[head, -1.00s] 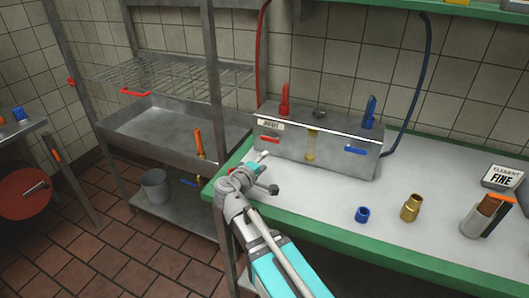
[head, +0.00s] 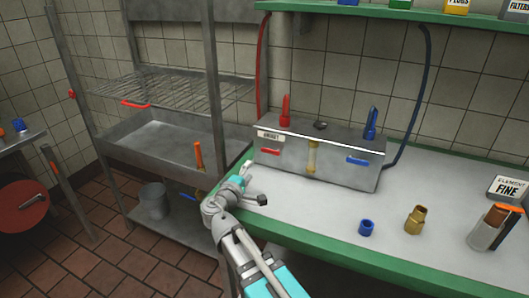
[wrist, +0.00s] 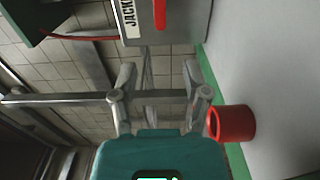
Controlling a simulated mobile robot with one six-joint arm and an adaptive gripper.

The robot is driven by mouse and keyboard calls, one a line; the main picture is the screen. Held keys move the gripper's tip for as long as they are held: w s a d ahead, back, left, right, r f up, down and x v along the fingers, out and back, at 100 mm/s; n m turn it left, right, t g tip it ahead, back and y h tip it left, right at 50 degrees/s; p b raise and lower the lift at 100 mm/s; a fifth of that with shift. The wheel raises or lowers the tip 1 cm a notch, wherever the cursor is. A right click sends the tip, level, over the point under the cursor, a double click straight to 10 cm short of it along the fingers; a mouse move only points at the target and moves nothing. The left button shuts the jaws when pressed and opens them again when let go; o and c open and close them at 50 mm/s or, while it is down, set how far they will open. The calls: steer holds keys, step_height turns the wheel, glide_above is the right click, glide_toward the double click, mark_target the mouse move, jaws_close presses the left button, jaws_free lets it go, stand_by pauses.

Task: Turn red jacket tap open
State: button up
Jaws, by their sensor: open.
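The grey metal box (head: 330,172) stands at the back of the bench. It has a label reading JACKET (head: 270,136), with a red lever (head: 270,151) on the front face below it. The lever lies level, and it also shows at the top of the wrist view (wrist: 160,14). A red upright handle (head: 285,109) stands on top of the box. My gripper (head: 254,182) is in front of the box's left end, near the bench's left edge. In the wrist view it is open (wrist: 162,82), with nothing between the fingers, apart from the lever.
A red hollow cylinder (wrist: 232,122) lies near my right finger in the wrist view. A blue lever (head: 357,161) and blue handle (head: 371,122) are on the box's right side. A blue ring (head: 367,228) and brass fitting (head: 415,220) stand on the bench. A metal rack (head: 210,100) stands left.

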mark_target(265, 151)
steer(key=x, duration=1.3)
steer(key=shift+s, duration=0.1)
jaws_close()
